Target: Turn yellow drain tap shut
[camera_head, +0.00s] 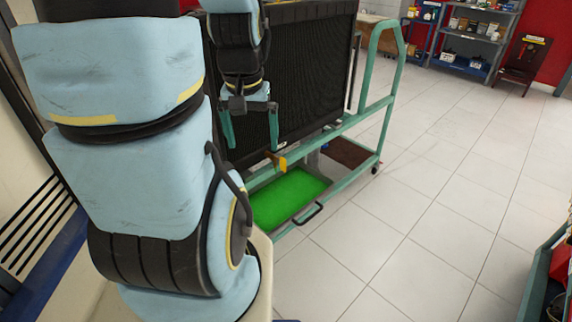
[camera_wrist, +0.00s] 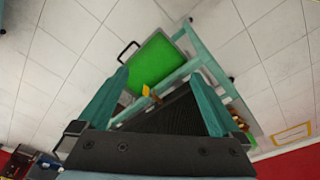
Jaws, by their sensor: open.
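The yellow drain tap (camera_head: 281,163) sticks out at the bottom edge of the black radiator (camera_head: 305,75), above a tray of green liquid (camera_head: 290,196). My gripper (camera_head: 252,145) is open and empty in the head view, in front of the radiator, up and left of the tap. In the wrist view the yellow tap (camera_wrist: 146,91) shows between the two teal fingers of my gripper (camera_wrist: 162,100), apart from both. The tap's brass-coloured body is partly visible beside its handle. Its exact handle angle is hard to tell.
The radiator stands in a green wheeled trolley frame (camera_head: 385,70). The green tray has a black handle (camera_head: 309,213) at its front. Tiled floor (camera_head: 440,190) is clear to the right. Shelves (camera_head: 480,30) stand at the back, and a green-edged cart (camera_head: 545,280) is at the lower right.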

